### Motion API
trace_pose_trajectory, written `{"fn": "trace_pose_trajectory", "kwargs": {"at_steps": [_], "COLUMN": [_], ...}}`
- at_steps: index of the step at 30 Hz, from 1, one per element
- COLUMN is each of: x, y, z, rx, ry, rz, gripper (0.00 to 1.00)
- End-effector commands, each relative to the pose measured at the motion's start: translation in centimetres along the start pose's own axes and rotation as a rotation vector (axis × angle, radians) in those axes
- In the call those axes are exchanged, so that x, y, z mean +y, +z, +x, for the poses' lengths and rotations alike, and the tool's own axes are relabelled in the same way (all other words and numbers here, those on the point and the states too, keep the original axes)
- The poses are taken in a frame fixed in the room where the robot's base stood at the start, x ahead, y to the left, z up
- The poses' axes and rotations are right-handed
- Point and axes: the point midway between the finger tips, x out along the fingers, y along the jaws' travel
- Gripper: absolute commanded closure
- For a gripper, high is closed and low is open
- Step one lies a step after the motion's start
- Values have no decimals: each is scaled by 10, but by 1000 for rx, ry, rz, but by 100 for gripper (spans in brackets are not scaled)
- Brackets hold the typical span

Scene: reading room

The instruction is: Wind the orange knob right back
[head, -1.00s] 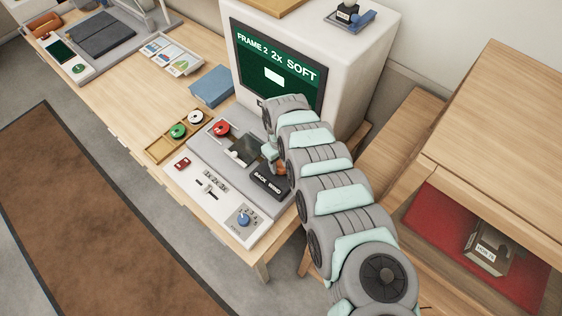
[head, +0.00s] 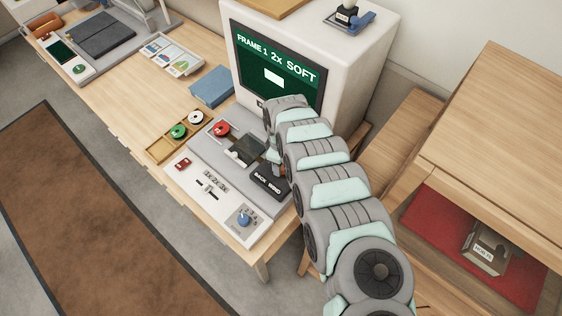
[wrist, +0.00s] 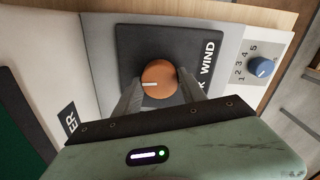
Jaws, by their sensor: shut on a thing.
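The orange knob (wrist: 159,79) shows in the wrist view, round with a white pointer line towards the left, on a black panel (wrist: 130,45) lettered "WIND". My gripper (wrist: 157,88) is shut on the knob, one finger on each side. In the head view my gripper (head: 275,165) is over the "BACK WIND" panel (head: 268,185), and my arm hides most of the knob. The reader's screen (head: 275,65) reads "FRAME 1 2x SOFT" above a white rectangle.
A blue dial (head: 244,219) numbered to 5 and a slider (head: 210,187) sit on the white front panel. A red reel (head: 221,129) is left of the gripper. A wooden tray (head: 178,134) with reels and a blue box (head: 212,86) stand further left.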

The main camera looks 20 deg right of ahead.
Motion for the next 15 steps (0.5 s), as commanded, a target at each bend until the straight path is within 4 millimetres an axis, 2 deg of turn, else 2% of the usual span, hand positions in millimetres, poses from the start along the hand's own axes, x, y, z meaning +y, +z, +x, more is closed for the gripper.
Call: {"fn": "trace_pose_trajectory", "kwargs": {"at_steps": [15], "x": [0], "y": [0], "z": [-1], "rx": [11], "ry": [1], "rz": [-490], "gripper": [92]}}
